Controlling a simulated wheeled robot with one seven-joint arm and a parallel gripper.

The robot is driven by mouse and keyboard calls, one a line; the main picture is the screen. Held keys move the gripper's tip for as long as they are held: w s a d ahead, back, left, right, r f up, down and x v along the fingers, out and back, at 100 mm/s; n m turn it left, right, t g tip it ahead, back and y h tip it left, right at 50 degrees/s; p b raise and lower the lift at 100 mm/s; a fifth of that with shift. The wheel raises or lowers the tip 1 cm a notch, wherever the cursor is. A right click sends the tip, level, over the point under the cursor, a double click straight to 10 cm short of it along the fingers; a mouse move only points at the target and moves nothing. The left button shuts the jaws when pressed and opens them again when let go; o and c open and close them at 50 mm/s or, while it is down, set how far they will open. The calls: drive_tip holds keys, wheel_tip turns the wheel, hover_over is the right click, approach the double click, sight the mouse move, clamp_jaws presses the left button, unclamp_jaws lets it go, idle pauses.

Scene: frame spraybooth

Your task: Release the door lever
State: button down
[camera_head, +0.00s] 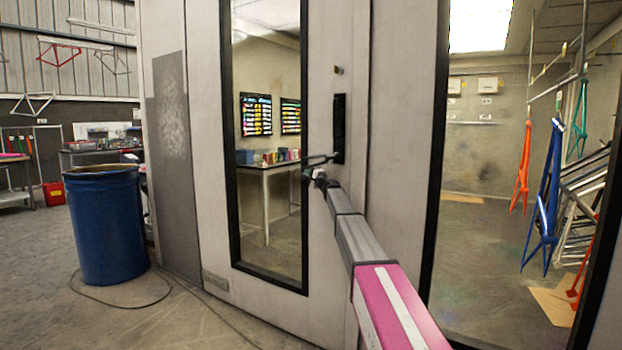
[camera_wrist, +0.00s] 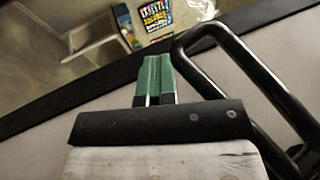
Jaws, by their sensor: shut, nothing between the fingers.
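The door lever (camera_head: 320,159) is a dark bar reaching left from a tall black plate (camera_head: 339,128) on the pale door (camera_head: 335,230). In the wrist view the lever (camera_wrist: 255,72) is a bent black bar running from upper middle to lower right. My gripper (camera_head: 308,173) is close beside the lever, slightly below its free end. Its green fingertips (camera_wrist: 156,70) are together and empty, left of the lever's bend. I cannot tell whether they touch the lever. The door looks closed.
The door has a tall black-framed window (camera_head: 268,215). A second large window (camera_head: 500,225) at right shows hanging bike frames. A blue drum (camera_head: 106,228) stands on the floor at left, with a cable (camera_head: 130,303) lying by it. The floor before the door is otherwise clear.

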sight(308, 167)
drive_tip(key=shift+w+a+r+m+t, duration=0.25)
drive_tip(key=shift+r+t, duration=0.1)
drive_tip(key=shift+r, duration=0.2)
drive_tip(key=shift+w+a+r+m+t, duration=0.15)
drive_tip(key=shift+a+r+m+t, duration=0.15)
drive_tip(key=shift+r, duration=0.25)
drive_tip(key=shift+w+a+r+m+t+y, duration=0.15)
drive_tip(key=shift+r+m+t+y, duration=0.25)
drive_tip(key=shift+r+t, duration=0.45)
